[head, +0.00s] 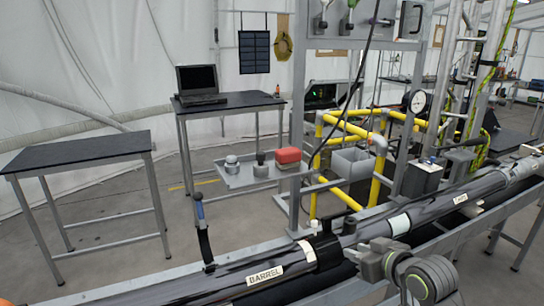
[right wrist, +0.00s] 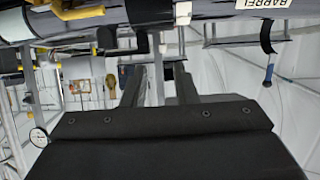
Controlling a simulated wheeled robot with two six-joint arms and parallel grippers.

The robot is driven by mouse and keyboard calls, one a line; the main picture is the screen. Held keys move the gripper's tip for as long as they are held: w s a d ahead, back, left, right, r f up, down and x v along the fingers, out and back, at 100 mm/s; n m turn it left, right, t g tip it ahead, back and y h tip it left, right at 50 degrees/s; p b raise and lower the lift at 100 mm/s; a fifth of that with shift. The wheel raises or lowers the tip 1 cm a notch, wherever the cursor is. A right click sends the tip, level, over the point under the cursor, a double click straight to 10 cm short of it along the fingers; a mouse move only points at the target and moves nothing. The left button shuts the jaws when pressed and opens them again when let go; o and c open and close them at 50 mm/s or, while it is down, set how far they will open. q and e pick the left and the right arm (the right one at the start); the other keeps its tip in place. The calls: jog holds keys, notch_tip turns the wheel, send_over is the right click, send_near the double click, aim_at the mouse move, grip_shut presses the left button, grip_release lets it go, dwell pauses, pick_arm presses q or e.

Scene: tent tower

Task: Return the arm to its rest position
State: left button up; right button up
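My right arm (head: 425,280) shows as grey rounded links at the lower right of the head view, in front of the long dark tube. In the right wrist view my right gripper (right wrist: 160,75) has two dark fingers standing apart, with nothing seen between them. The black gripper body fills the bottom of that view. The tube labelled BARREL (head: 225,283) runs across the front of the head view. It also shows upside down along the top of the right wrist view (right wrist: 215,8). My left gripper is not in view.
A blue-handled strap tool (head: 199,208) stands on the barrel. The tube rests along a grey metal frame (head: 180,262). Behind are yellow rails (head: 316,170), a pressure gauge (head: 418,101), a tray with a red box (head: 288,155), a laptop table (head: 228,101) and an empty dark table (head: 75,151).

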jog(key=s+d+f+m+g+h, duration=0.2)
jog(key=s+d+f+g+h, duration=0.15)
jog(key=s+f, duration=1.1)
jog(key=s+d+f+m+g+h, duration=0.1)
jog(key=s+f+g, duration=0.2)
jog(key=s, duration=0.7)
jog(key=s+d+f+m+g+h, duration=0.15)
jog(key=s+f, duration=0.25)
jog(key=s, duration=0.7)
notch_tip(320, 180, down, 24)
jog(key=d+g, duration=0.2)
jog(key=s+a+f+g+y, duration=0.1)
jog(key=s+f, duration=1.3)
jog(key=f, duration=0.1)
jog(key=shift+s+a+f, duration=0.25)
jog(key=shift+s+f, duration=0.05)
jog(key=shift+f, duration=0.05)
jog(key=shift+w+n, duration=0.1)
jog(key=shift+n, duration=0.15)
